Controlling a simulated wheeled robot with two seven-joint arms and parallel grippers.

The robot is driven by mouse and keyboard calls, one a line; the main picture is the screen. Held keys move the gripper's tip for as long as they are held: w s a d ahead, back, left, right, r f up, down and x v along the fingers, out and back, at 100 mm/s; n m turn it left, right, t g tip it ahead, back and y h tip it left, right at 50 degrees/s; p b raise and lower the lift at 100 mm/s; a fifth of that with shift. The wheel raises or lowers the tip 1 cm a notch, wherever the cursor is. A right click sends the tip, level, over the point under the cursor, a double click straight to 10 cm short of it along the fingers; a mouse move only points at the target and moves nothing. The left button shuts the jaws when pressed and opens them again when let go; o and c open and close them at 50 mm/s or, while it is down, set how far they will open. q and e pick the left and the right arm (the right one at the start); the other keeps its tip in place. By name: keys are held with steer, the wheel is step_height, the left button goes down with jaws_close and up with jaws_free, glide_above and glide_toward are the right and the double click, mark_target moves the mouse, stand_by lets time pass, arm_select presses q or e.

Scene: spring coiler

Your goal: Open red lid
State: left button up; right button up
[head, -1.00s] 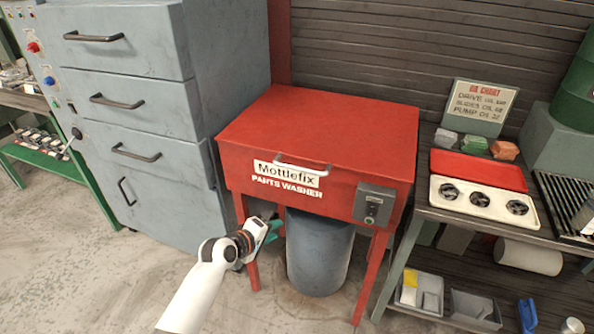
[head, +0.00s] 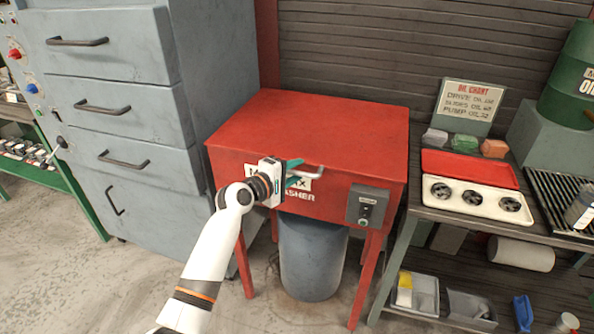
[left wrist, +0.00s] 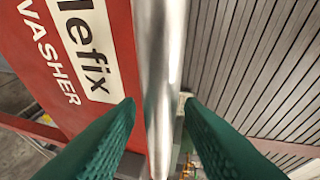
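The red lid (head: 310,120) is the closed flat top of the red parts washer, in the middle of the head view. A pale metal handle (head: 308,170) runs along its front edge; in the left wrist view the handle (left wrist: 158,90) passes between the fingertips. My left gripper (head: 296,174) is at the handle's left part and hides some of the front label. Its green fingers (left wrist: 158,112) are open, one on each side of the handle, with gaps visible. My right gripper is not in view.
A grey drawer cabinet (head: 115,110) stands close on the left. A bench on the right holds a red tray (head: 470,168) and a white tray with cups (head: 478,201). A grey control box (head: 367,205) is on the washer's front. A grey bin (head: 312,262) stands below.

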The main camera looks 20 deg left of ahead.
arm_select(q)
steer(key=shift+w+d+f, duration=0.15)
steer(key=shift+w+d, duration=0.1)
steer(key=shift+w, duration=0.35)
steer(key=shift+s+f, duration=0.1)
jaws_close()
